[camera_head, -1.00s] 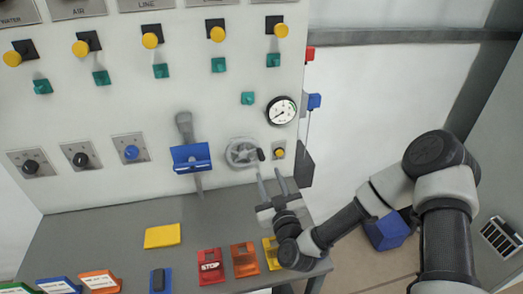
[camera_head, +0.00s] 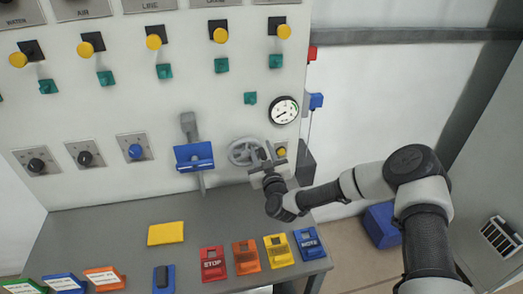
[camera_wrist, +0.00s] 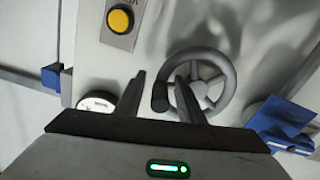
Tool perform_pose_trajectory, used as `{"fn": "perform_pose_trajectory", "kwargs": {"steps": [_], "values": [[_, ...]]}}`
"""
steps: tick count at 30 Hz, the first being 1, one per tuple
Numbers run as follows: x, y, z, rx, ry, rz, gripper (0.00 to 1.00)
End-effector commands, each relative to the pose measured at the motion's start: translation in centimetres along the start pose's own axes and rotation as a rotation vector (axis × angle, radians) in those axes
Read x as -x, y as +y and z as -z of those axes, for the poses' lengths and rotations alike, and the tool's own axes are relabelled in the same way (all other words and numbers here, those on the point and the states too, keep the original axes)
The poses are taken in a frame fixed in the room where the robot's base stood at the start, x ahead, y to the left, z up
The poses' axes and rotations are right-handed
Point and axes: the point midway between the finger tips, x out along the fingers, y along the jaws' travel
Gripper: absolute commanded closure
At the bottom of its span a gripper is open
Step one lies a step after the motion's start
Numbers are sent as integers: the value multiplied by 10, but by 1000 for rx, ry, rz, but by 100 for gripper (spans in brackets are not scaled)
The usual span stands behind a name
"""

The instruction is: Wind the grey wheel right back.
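The grey wheel (camera_head: 240,153) is mounted on the panel, left of a small yellow button. It also shows in the wrist view (camera_wrist: 229,72), with spokes, a round rim and a dark handle knob (camera_wrist: 160,96) on its rim. My gripper (camera_head: 265,160) is at the right side of the wheel, close to the panel. In the wrist view my gripper (camera_wrist: 160,75) has its two fingers apart, with the knob between them. I see gaps between the knob and both fingers. The far side of the knob is hidden.
A yellow button (camera_wrist: 120,18) and a gauge (camera_head: 284,110) are close by on the right. A blue bracket (camera_head: 193,156) with a grey lever juts out on the left. Coloured blocks, such as the red STOP block (camera_head: 213,264), stand on the bench (camera_head: 120,225) below.

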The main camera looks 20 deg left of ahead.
Motion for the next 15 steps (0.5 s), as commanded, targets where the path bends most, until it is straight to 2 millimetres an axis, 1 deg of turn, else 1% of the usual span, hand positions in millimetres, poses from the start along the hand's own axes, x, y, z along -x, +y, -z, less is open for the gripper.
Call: {"fn": "perform_pose_trajectory", "kwargs": {"steps": [2,3,5,6,9,15], "values": [[0,0,0,0,0,0,65],[0,0,0,0,0,0,68],[0,0,0,0,0,0,78],[0,0,0,0,0,0,85],[0,0,0,0,0,0,100],[0,0,-1,-7,1,0,100]]}}
